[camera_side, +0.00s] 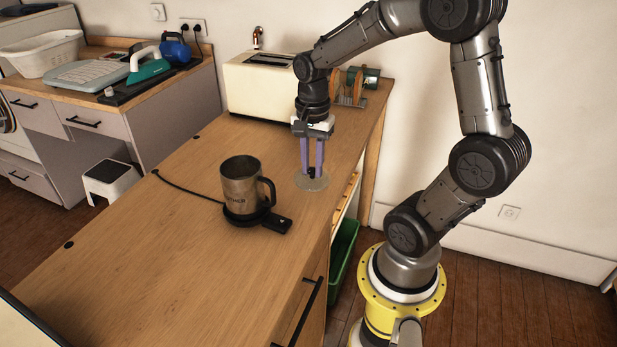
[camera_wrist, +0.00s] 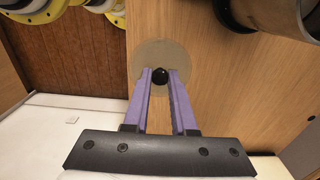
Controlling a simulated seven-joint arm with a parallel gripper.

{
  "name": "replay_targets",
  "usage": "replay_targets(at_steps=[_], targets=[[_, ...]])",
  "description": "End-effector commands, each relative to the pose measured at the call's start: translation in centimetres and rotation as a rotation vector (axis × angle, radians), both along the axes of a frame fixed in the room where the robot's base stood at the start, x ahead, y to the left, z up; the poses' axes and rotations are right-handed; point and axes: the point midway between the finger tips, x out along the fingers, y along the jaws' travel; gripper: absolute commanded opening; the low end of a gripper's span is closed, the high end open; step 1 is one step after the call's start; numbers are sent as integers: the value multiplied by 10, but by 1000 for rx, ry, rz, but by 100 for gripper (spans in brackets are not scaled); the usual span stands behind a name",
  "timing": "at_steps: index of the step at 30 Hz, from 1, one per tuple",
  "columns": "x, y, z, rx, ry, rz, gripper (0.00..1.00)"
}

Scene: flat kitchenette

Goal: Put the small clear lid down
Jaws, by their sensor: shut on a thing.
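The small clear lid (camera_side: 313,184) is a see-through disc with a black knob, at the right edge of the wooden counter in the side view. It also shows in the wrist view (camera_wrist: 160,52), with its knob between the fingertips. My gripper (camera_side: 312,172) points straight down with its purple fingers shut on the knob. In the wrist view, my gripper (camera_wrist: 160,78) reaches the knob from below. The lid looks level and at or very near the counter top; I cannot tell whether it touches. A dark metal mug (camera_side: 240,187) stands upright on a black warmer base (camera_side: 247,215), left of the lid.
A cream toaster (camera_side: 262,85) and a rack with jars (camera_side: 352,87) stand at the back of the counter. A black cord (camera_side: 185,187) runs left from the warmer. The counter's front left is bare. A green bin (camera_side: 343,252) is below the right edge.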

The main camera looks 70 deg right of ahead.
Motion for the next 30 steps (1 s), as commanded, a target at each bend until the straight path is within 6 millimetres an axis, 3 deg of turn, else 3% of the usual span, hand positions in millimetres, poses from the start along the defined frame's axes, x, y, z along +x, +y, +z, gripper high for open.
replay_targets(at_steps=[5,12,26,27,30], targets=[[8,-4,-10,0,0,0,0],[11,-6,-41,0,1,0,0],[11,-6,-48,0,0,0,0],[11,-6,-48,-1,-1,0,30],[11,-6,-48,-1,-1,0,48]])
